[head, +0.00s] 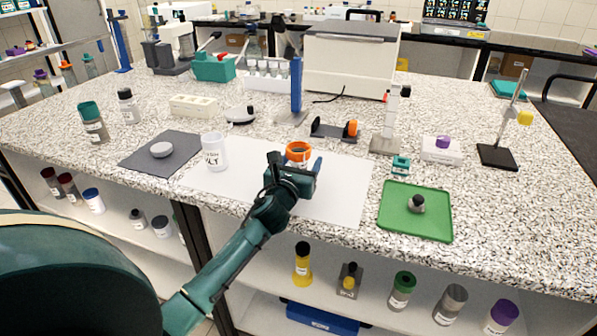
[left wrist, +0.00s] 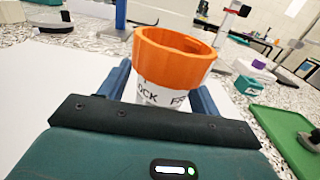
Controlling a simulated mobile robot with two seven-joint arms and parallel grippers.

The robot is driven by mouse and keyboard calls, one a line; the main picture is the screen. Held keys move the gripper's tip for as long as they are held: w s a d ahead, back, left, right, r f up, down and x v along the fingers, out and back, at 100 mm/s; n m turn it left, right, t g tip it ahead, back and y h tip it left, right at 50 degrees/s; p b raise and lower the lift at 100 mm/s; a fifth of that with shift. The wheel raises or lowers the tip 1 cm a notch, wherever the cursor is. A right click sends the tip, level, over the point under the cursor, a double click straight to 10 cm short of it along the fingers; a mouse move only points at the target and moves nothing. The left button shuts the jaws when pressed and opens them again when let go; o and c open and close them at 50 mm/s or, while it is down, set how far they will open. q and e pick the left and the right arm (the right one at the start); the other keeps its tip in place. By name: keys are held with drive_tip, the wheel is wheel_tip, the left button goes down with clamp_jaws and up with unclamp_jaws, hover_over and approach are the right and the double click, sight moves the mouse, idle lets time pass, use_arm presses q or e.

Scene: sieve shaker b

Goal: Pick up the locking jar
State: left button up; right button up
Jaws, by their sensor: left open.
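The locking jar (left wrist: 172,62) has a wide orange ring or lid on top and a white body with a partly hidden label reading "OCK". In the head view its orange top (head: 298,148) shows just beyond my left gripper (head: 295,164), on the white sheet. My left gripper is open, with its blue fingers (left wrist: 162,92) on either side of the jar's white body, below the orange part. The lower part of the jar is hidden behind the gripper. I cannot tell whether either finger touches it. My right gripper is in neither view.
A white labelled beaker (head: 214,153) stands left of the gripper on the white sheet (head: 338,190). A green tray (head: 398,222) holding a small weight lies at the right. A blue post (head: 297,90) and an orange-ended device (head: 351,129) stand behind the jar.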

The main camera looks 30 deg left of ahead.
use_arm(q)
drive_tip(key=shift+r, duration=0.1)
drive_tip(key=c, duration=1.3)
